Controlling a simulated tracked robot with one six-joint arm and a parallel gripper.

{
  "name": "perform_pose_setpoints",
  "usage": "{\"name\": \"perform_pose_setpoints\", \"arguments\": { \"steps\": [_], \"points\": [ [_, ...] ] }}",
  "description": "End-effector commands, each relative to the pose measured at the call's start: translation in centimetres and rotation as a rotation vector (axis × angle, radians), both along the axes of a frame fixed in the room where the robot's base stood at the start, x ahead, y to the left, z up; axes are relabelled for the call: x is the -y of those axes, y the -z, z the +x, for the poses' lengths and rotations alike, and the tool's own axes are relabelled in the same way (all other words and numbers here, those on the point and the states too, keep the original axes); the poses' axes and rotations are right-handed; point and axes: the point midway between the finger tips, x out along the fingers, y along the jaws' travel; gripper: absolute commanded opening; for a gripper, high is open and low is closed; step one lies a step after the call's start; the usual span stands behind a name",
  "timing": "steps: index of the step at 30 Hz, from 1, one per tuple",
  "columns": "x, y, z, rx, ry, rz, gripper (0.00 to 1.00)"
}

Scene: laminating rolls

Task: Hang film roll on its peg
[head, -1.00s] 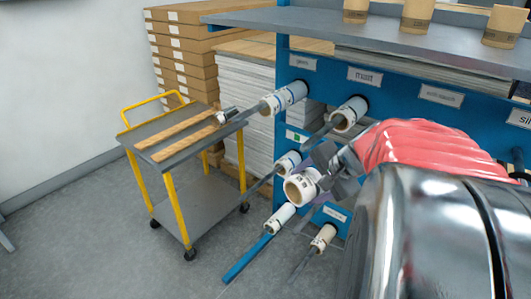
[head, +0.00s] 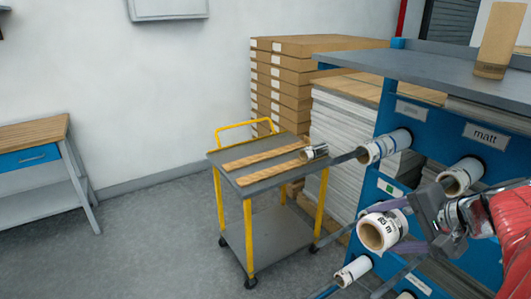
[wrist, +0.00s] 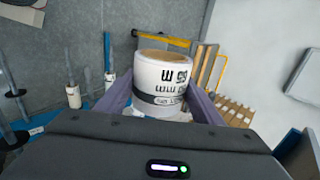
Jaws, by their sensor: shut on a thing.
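In the wrist view the roll (wrist: 162,78) sits between my two purple fingers (wrist: 160,100). A blue rack (head: 405,122) carries grey pegs. One roll (head: 385,146) is on the upper left peg and another (head: 462,176) on the peg under the "matt" label (head: 486,135). A grey peg (head: 332,240) sticks out left from behind the held roll; its base is hidden.
A white roll (head: 353,271) is on a lower peg. Floor left of the cart is clear.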

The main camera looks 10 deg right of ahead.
Motion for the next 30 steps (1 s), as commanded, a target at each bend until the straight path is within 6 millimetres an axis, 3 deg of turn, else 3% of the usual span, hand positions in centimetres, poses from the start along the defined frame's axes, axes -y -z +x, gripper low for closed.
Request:
{"name": "perform_pose_setpoints", "arguments": {
  "steps": [30],
  "points": [
    [7.2, 0.0, 2.7, 0.0, -0.001, 0.0, 0.34]
  ]
}}
